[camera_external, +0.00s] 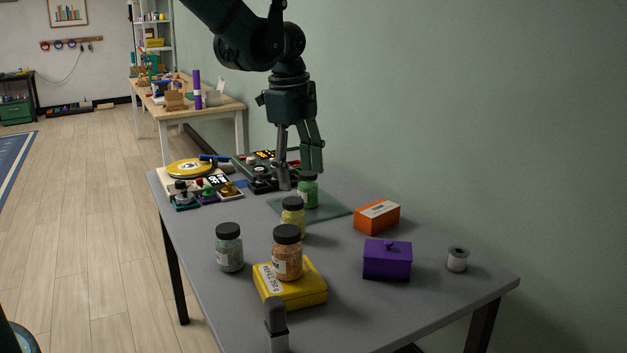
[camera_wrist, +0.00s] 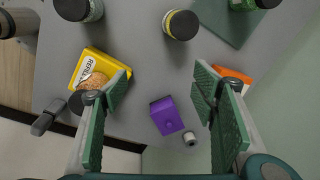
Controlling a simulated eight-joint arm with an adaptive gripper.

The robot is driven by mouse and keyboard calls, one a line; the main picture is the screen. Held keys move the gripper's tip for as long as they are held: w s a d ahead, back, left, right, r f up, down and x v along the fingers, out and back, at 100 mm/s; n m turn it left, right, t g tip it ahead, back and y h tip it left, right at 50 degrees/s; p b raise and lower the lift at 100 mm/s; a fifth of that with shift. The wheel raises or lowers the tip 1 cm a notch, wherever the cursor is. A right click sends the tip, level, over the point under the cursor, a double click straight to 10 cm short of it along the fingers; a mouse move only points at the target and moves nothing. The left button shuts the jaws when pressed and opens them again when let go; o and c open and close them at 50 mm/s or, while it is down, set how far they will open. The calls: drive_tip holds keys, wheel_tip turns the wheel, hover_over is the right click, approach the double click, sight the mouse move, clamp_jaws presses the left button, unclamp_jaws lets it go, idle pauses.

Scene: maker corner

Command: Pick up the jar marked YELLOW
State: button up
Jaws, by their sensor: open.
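Several black-lidded jars stand on the grey table, and their label words are too small to read. A jar with yellow contents (camera_external: 292,222) stands mid-table; its lid and side show at the top of the wrist view (camera_wrist: 178,26). A green jar (camera_external: 308,194) stands behind it on a mat. A pale green jar (camera_external: 229,252) stands at left. An orange-filled jar (camera_external: 287,261) sits on a yellow box (camera_external: 304,292). My gripper (camera_external: 300,177) is open, pointing down near the green jar, overlapping it in the external view. In the wrist view nothing is between its fingers (camera_wrist: 160,84).
An orange box (camera_external: 377,217), a purple lidded box (camera_external: 387,262) and a small spool (camera_external: 457,260) stand at right. The thin green mat (camera_external: 334,210) lies mid-table. Electronics and a yellow disc (camera_external: 190,168) crowd the far end. A grey upright post (camera_external: 275,318) is at the near edge.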

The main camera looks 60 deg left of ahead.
sight(293, 200)
drive_tip(key=w+a+f+m, duration=0.1)
drive_tip(key=a+f, duration=0.2)
drive_tip(key=a+f+m, duration=0.1)
drive_tip(key=a+f, duration=0.2)
drive_tip(key=f, duration=0.1)
drive_tip(key=w+a+f+m+g, duration=0.1)
drive_tip(key=a+f, duration=0.2)
drive_tip(key=f, duration=0.1)
drive_tip(key=shift+w+h, duration=0.3)
drive_tip(key=shift+w, duration=0.05)
drive_tip(key=shift+f+b, duration=0.45)
drive_tip(key=shift+f, duration=0.8)
drive_tip(key=shift+f+b, duration=0.6)
drive_tip(key=shift+f, duration=2)
drive_tip(key=c, duration=1.2)
